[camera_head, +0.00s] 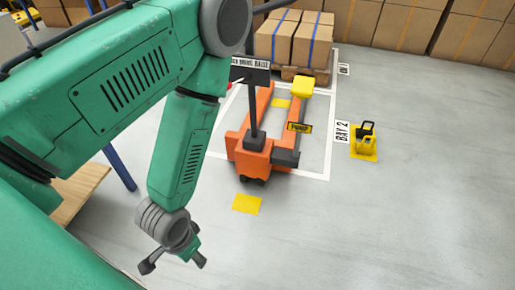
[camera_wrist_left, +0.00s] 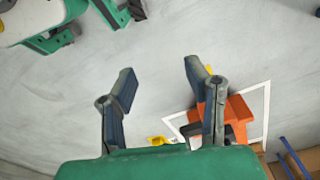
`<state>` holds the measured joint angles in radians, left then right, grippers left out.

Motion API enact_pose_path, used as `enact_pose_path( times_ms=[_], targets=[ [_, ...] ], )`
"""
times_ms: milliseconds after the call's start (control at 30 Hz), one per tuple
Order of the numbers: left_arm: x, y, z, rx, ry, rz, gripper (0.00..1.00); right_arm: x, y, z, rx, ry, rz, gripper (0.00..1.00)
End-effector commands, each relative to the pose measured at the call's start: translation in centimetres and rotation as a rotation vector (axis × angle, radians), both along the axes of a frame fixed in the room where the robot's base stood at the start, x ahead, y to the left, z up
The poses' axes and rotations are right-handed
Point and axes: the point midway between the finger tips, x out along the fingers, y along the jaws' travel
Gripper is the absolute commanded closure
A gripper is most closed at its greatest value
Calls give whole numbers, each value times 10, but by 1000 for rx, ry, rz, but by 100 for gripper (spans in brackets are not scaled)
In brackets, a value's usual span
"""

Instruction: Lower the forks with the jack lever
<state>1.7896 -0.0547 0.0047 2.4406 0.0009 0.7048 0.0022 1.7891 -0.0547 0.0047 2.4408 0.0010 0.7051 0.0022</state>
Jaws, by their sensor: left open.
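An orange pallet jack (camera_head: 252,155) stands on the floor in the head view, its forks (camera_head: 262,103) pointing toward the stacked boxes. A dark upright handle (camera_head: 253,110) rises from its body to a black plate (camera_head: 262,77). A yellow PUMP label (camera_head: 299,128) is on the right side. My left gripper (camera_head: 174,266) is open and empty, nearer than the jack and apart from it. The wrist view shows its spread fingers (camera_wrist_left: 161,88) and the orange jack (camera_wrist_left: 236,112) beyond.
Boxes on a pallet (camera_head: 293,40) stand behind the jack. White floor lines surround the jack, with a BAY 2 sign (camera_head: 342,131) at right. A yellow piece with a black loop (camera_head: 366,140) stands right of it. The right floor is clear. A wooden surface (camera_head: 80,190) lies at left.

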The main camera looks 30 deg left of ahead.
Motion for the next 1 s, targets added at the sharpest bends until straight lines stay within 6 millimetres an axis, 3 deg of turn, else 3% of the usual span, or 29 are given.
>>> enact_pose_path(
  times_ms=[100, 167, 267, 367, 400, 500, 600, 700, 800, 1000],
  targets=[
    [3, 1, -1, -3, -12, 0, 57, 0, 0, -1, 0, 0, 0, 60],
    [18, 3, -5, -12, -57, -1, 57, 0, 0, -4, 0, 0, 0, 60],
    [78, 16, -14, -44, -226, -11, 57, 0, 0, -14, 0, 0, 0, 60],
    [170, 47, -10, -78, -509, -42, 57, 0, 0, -29, 0, 0, 0, 60],
    [208, 64, -1, -87, -640, -65, 57, 0, 0, -36, 0, 0, 0, 60],
    [286, 118, 36, -88, -963, -138, 57, 0, 0, -53, 0, 0, 0, 60],
    [328, 172, 84, -73, -1241, -234, 57, 0, 0, -67, 0, 0, 0, 60],
    [339, 209, 119, -58, -1419, -320, 57, 0, 0, -75, 0, 0, 0, 60],
    [340, 226, 138, -51, -1509, -375, 57, 0, 0, -79, 0, 0, 0, 60],
    [354, 224, 147, -51, -1538, -402, 57, 0, 0, -83, 0, 0, 0, 60]
  ],
)
